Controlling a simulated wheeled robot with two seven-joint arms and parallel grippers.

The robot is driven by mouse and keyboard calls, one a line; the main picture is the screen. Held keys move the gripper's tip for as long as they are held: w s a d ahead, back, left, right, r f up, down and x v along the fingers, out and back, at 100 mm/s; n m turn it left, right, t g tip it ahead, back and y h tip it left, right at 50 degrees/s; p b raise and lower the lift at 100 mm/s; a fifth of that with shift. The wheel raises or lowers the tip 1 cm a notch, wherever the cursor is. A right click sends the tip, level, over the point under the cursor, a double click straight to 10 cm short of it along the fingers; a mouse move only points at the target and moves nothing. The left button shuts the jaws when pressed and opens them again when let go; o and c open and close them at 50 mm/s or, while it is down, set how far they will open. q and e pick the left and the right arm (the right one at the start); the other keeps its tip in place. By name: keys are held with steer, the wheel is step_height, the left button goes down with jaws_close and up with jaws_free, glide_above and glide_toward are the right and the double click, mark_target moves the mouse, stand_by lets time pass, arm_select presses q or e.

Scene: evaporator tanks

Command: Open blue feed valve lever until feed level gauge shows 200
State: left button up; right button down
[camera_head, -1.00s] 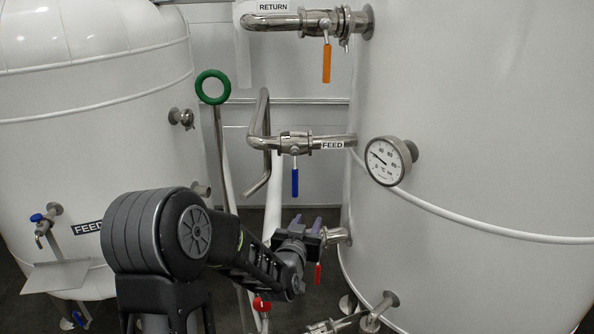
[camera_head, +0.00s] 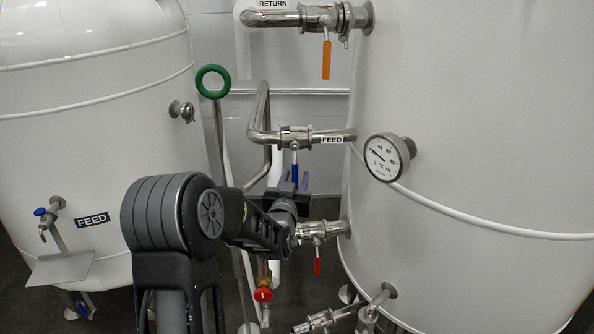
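The blue feed valve lever (camera_head: 295,163) hangs straight down from the steel valve on the pipe labelled FEED (camera_head: 332,140). My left gripper (camera_head: 294,180) points up at the lever's lower end, its two purple fingertips apart, one on each side of the lever in the picture. The lower end of the lever is partly hidden by the gripper; I cannot tell whether they touch. A round dial gauge (camera_head: 385,158) sits on the big right tank, its needle toward the upper left; it looks like a temperature dial. No feed level readout of 200 is legible. My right gripper is out of view.
An orange lever (camera_head: 326,60) hangs from the RETURN pipe above. A red lever (camera_head: 317,267) hangs below right of my gripper, and a red handle (camera_head: 263,295) lies lower. A green ring handle (camera_head: 213,82) stands left. Tanks flank both sides.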

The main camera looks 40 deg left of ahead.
arm_select(q)
steer(key=x, duration=0.3)
steer(key=shift+s, duration=0.1)
steer(key=shift+c, duration=0.6)
jaws_close()
stand_by(0.8)
